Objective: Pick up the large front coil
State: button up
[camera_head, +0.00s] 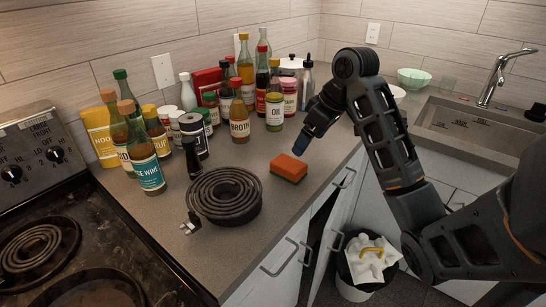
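A large black spiral coil (226,194) lies flat on the grey countertop, right of the stove. Its metal prongs (190,225) point toward the front left. My gripper (300,147) is above the counter, to the upper right of the coil and clear of it, pointing down and left. Its bluish fingertips look close together and seem to hold nothing, but I cannot tell whether they are open or shut. On the stove, a smaller coil (38,247) sits in a burner at the left. A dark round burner recess (92,292) shows at the bottom edge, partly cut off.
An orange and green sponge (289,168) lies between the coil and my gripper. Several bottles, including a blue-labelled one (149,174), and a dark grinder (192,158) stand behind the coil. A sink (463,124) is at the right. A bin (362,270) stands below the counter.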

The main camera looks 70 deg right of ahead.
aim_at(228, 207)
jog(key=i+j+z, duration=0.1)
jog(key=j+z, duration=0.95)
jog(key=i+l, duration=0.05)
